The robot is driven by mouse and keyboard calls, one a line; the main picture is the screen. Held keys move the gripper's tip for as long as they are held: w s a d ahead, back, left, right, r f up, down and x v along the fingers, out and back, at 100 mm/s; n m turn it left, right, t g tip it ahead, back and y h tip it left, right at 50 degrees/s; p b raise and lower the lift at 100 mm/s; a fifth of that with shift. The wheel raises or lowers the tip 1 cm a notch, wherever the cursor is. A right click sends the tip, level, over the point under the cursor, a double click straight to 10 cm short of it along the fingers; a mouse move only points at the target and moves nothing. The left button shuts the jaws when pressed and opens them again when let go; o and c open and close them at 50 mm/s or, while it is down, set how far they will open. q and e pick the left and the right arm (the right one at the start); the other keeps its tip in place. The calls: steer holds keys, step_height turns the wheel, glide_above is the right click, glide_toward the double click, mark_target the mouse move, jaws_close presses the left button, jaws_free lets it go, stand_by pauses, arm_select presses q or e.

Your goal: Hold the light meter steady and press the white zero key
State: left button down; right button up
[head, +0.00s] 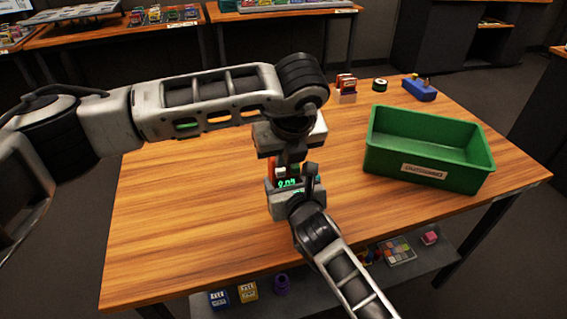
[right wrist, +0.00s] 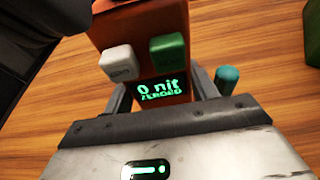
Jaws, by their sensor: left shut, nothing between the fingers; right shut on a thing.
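The light meter is an orange block (right wrist: 143,22) held upright. In the right wrist view its face carries a white key (right wrist: 119,60), a green key (right wrist: 168,50) and a lit display (right wrist: 160,90) reading "0 nit ZEROED". My right gripper (right wrist: 165,98) is shut on the meter's lower part, one finger at each side. In the head view the meter (head: 271,172) is partly hidden by my arms. My left gripper (head: 291,158) is shut and empty, just above the meter. A dark part of my left arm fills the right wrist view's upper left; the white key is uncovered there.
A teal-topped cylinder (right wrist: 227,78) stands right of the meter. A green bin (head: 430,150) sits on the table's right side. A blue block (head: 419,89), a dark green round item (head: 379,84) and a red item (head: 346,83) lie at the back. The table's left is clear.

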arm_select(q)
steer(key=v, duration=0.7)
steer(key=shift+s+d, duration=0.2)
steer(key=shift+d, duration=0.05)
arm_select(e)
steer(key=shift+d+f, duration=0.1)
steer(key=shift+f, duration=0.05)
arm_select(q)
steer(key=shift+r, duration=0.1)
steer(key=w+a+v, duration=0.1)
steer(key=v, duration=0.9)
steer(key=shift+d+r, duration=0.35)
steer(key=shift+r, duration=0.2)
steer(key=shift+s, duration=0.1)
arm_select(e)
steer(key=o, duration=1.2)
steer(key=shift+c, duration=0.2)
